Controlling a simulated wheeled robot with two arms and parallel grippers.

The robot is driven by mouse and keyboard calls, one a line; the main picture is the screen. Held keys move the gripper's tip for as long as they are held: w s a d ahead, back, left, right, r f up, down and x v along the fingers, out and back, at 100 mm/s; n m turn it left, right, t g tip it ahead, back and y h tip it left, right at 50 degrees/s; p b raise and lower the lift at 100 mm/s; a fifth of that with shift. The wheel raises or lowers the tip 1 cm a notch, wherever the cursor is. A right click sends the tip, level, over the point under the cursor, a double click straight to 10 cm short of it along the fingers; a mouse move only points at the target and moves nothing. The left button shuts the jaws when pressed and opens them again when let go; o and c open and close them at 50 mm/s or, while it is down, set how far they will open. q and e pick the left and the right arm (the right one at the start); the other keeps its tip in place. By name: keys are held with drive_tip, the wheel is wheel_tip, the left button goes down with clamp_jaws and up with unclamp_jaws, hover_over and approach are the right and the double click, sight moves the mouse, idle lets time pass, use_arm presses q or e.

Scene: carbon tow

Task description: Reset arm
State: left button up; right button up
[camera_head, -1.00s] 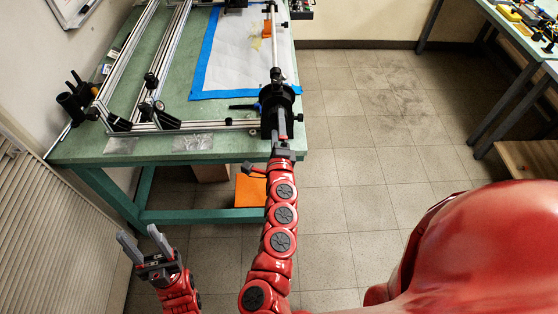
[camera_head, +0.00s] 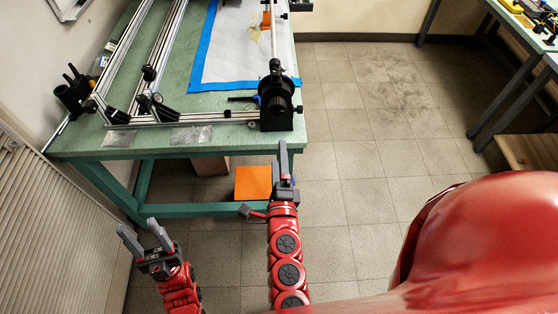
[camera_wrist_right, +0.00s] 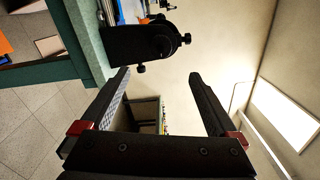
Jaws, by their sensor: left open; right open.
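My right gripper (camera_head: 284,168) is open and empty in the middle of the head view. It stands in front of the table's near right corner, below the black winding head (camera_head: 276,104) and apart from it. In the right wrist view my right gripper (camera_wrist_right: 160,88) shows two dark fingers spread wide with nothing between them. The black winding head (camera_wrist_right: 145,42) stands beyond them there. My left gripper (camera_head: 146,240) is open and empty at the lower left, in front of the table and clear of it.
The green table (camera_head: 110,150) carries a metal rail frame (camera_head: 160,70), a blue-edged white sheet (camera_head: 235,50) and small black tools. An orange box (camera_head: 253,183) sits under it. The floor (camera_head: 350,150) to the right is open. Another table (camera_head: 510,50) stands at the upper right.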

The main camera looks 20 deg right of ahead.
drive_tip(key=shift+s, duration=0.25)
idle(0.4)
